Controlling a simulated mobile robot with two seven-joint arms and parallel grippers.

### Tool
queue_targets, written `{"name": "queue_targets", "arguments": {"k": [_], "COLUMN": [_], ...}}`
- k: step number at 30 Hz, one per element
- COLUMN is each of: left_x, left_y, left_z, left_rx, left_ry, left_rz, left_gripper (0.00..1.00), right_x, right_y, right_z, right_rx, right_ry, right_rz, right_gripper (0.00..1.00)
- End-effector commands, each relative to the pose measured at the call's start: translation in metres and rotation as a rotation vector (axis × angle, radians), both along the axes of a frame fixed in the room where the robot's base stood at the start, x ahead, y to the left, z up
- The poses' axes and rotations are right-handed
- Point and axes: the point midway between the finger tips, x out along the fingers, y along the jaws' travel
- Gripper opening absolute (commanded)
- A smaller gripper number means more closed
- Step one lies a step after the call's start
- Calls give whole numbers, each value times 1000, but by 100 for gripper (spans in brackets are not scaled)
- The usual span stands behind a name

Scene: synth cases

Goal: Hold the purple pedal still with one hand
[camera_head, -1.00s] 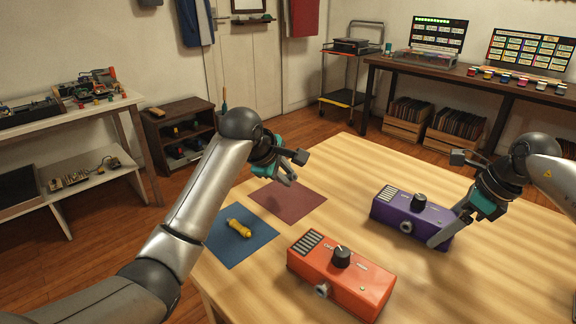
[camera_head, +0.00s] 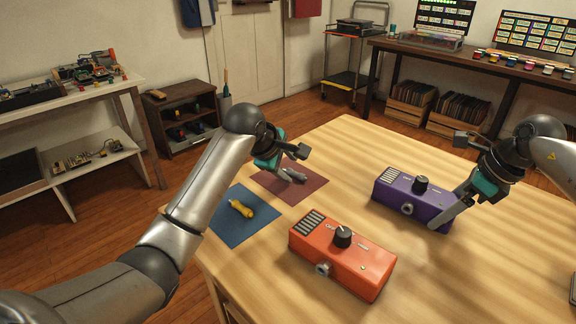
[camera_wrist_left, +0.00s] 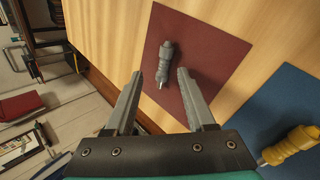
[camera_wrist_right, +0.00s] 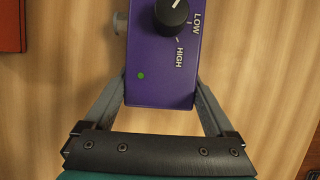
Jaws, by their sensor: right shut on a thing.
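The purple pedal (camera_head: 397,191) stands upright on the table at the right, its black knob on top. My right gripper (camera_head: 446,212) is shut on its right end. The right wrist view shows the fingers (camera_wrist_right: 160,84) against both sides of the purple pedal (camera_wrist_right: 160,62), near a green light. My left gripper (camera_head: 287,172) is over the maroon mat. In the left wrist view its fingers (camera_wrist_left: 160,74) are apart with nothing held. A grey plug (camera_wrist_left: 164,62) lies on the mat just beyond them.
An orange pedal (camera_head: 365,267) stands at the front of the table. A yellow plug (camera_head: 241,209) lies on the blue mat (camera_head: 222,225), beside the maroon mat (camera_head: 312,186). The table (camera_head: 365,148) is clear behind the pedals.

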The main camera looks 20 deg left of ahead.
Motion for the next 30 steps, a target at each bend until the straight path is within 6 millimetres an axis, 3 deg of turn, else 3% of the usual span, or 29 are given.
{"name": "queue_targets", "arguments": {"k": [13, 30], "left_x": [-8, -68], "left_y": [2, 12], "left_z": [11, 86], "left_rx": [0, 0], "left_ry": [-2, -4], "left_rz": [0, 0], "left_gripper": [57, 57], "right_x": [0, 0], "right_y": [0, 0], "right_z": [0, 0], "right_rx": [1, 1], "right_ry": [0, 0], "right_rz": [0, 0], "right_gripper": [13, 13]}}
